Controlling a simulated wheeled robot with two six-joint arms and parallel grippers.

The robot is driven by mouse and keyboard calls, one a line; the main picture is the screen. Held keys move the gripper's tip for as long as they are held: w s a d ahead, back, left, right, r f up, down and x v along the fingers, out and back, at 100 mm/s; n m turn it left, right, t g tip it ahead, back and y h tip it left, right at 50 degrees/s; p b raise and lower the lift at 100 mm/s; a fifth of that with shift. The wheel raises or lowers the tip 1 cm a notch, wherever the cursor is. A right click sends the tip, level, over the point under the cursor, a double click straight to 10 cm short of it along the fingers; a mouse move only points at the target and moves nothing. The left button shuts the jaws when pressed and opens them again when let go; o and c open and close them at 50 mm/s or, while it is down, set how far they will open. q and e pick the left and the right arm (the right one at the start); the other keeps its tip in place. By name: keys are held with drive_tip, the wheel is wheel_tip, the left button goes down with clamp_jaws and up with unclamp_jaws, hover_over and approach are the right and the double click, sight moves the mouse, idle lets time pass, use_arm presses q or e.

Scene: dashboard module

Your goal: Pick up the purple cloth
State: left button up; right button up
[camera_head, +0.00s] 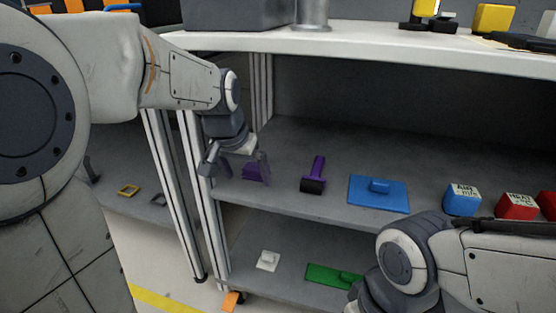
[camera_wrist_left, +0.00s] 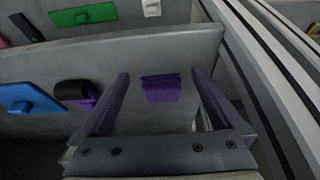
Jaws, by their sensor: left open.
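The purple cloth (camera_head: 252,173) is a small folded piece on the grey middle shelf, near its left front corner. My left gripper (camera_head: 245,168) is open over it, with one finger on each side in the head view. In the left wrist view the cloth (camera_wrist_left: 162,90) lies between the two spread fingers of the left gripper (camera_wrist_left: 160,76), with gaps on both sides. Whether a finger touches it cannot be told. My right gripper is out of view; only part of its arm shows at the lower right.
Shelf posts (camera_head: 203,180) stand close on the left. The upper shelf (camera_head: 380,50) hangs above. A lower shelf holds a green piece (camera_head: 330,276).

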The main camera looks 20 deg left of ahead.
sight(255, 167)
use_arm(q)
drive_tip(key=w+b, duration=0.1)
drive_tip(key=w, duration=0.1)
drive_tip(key=w+f+b, duration=0.1)
drive_tip(key=w, duration=0.2)
drive_tip(key=shift+d, duration=0.1)
drive_tip(key=shift+f+b, duration=0.1)
drive_tip(key=shift+b, duration=0.3)
drive_tip(key=c, duration=1.3)
